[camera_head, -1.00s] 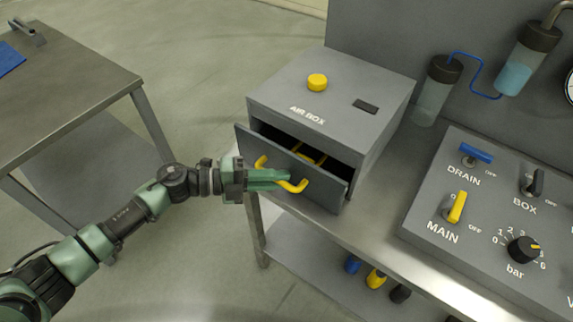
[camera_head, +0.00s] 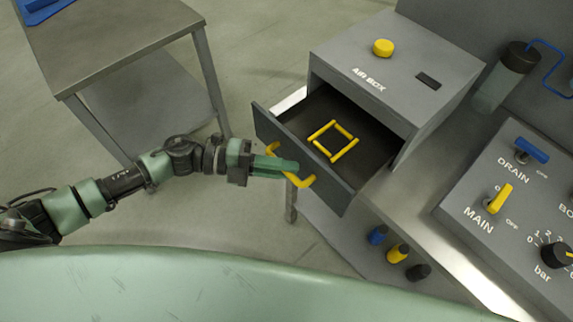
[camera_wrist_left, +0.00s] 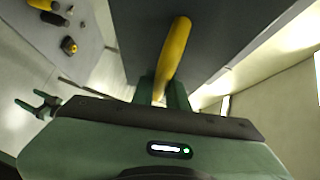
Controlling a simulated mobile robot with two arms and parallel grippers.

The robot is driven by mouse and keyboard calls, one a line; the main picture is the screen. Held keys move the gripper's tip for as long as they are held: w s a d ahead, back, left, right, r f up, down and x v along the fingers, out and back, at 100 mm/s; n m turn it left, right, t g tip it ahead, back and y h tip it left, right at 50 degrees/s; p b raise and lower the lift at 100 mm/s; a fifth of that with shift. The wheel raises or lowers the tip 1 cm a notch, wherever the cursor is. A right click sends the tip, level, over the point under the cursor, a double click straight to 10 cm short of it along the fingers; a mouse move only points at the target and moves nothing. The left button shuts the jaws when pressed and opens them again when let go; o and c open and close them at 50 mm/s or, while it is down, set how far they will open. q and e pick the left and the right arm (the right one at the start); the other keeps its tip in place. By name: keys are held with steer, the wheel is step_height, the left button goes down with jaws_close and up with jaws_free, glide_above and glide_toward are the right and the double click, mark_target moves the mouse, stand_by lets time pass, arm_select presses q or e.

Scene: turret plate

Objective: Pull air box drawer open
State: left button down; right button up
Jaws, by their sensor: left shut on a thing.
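The grey air box (camera_head: 395,80) stands on the metal bench with a yellow knob on top. Its drawer (camera_head: 340,196) is pulled well out towards the left, showing a dark inside. A yellow square frame (camera_head: 335,140) lies in the drawer. My left gripper (camera_head: 290,166) is shut on the yellow drawer handle (camera_head: 304,183) at the drawer's front. In the left wrist view the yellow handle (camera_wrist_left: 174,50) runs up from between the green fingers (camera_wrist_left: 164,92).
The control panel (camera_head: 520,200) with blue and yellow valve levers is at the right. A side table (camera_head: 110,30) stands at the upper left. Open floor lies between table and bench.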

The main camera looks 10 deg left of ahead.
arm_select(q)
steer(key=c, duration=1.7)
jaws_free()
steer(key=shift+a+f, duration=0.1)
steer(key=shift+a, duration=0.2)
steer(key=s+a+r+b, duration=0.1)
steer(key=a+b, duration=0.2)
steer(key=a, duration=0.4)
steer(key=shift+r, duration=0.15)
